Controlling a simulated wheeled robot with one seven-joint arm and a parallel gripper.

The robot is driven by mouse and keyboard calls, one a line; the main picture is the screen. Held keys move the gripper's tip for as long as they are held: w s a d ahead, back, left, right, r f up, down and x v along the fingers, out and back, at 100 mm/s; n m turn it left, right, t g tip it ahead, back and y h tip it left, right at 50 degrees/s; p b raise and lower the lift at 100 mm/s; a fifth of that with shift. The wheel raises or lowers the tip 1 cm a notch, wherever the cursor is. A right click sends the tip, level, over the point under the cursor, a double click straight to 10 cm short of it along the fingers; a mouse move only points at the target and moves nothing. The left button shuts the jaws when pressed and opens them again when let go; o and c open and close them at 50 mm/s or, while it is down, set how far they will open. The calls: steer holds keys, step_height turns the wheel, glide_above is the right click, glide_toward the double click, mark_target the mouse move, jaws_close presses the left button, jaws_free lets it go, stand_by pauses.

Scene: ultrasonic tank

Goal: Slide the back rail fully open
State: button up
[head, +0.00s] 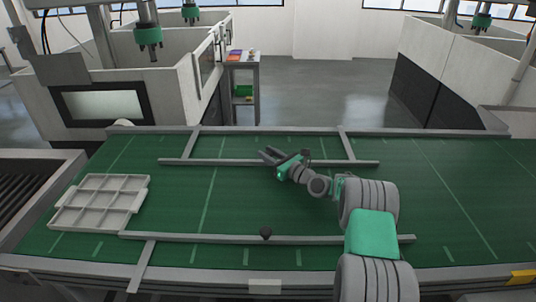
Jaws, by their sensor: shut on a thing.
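The back rail (220,162) is a long grey bar lying across the far part of the green belt, parallel to the belt's far edge. Two short grey arms, left (190,144) and right (347,144), link it to that edge. My gripper (268,155) reaches in from the right and is shut at the middle of the back rail. The gripped part is hidden between the fingers. The front rail (190,237) runs along the near side of the belt and carries a dark knob (266,233) at its middle.
A pale tray (97,202) with several compartments sits at the belt's left end, near the front rail's left end. Green belt (230,200) lies clear between the rails. White-walled tanks and a small shelf (242,75) stand beyond the belt.

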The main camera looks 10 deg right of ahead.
jaws_close()
stand_by(0.7)
